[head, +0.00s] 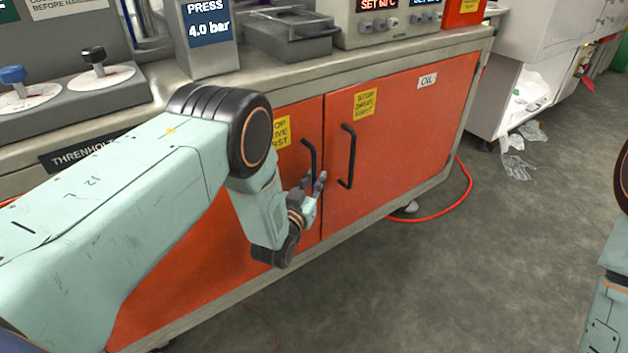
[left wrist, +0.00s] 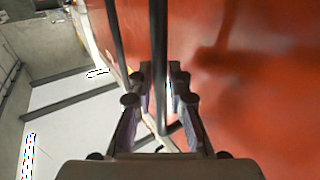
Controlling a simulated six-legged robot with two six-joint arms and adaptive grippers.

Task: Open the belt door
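The cabinet has two orange-red doors, both shut in the head view. The left door (head: 220,245) has a black bar handle (head: 312,155) near its right edge and a yellow stop label, partly covered by my arm. Any name plate on it is hidden. The right door (head: 400,140) is marked OIL and has its own handle (head: 347,157). My left gripper (head: 314,184) is at the lower part of the left door's handle. In the left wrist view, a dark bar (left wrist: 158,45) runs between its fingers, with a narrow gap beside it. My right gripper is out of view.
The counter carries a grey press display (head: 208,35), a metal tray (head: 290,38) and a control box (head: 385,20). A red hose (head: 462,195) lies on the floor right of the cabinet. Clear plastic film (head: 518,165) lies farther right. The floor before the doors is mostly clear.

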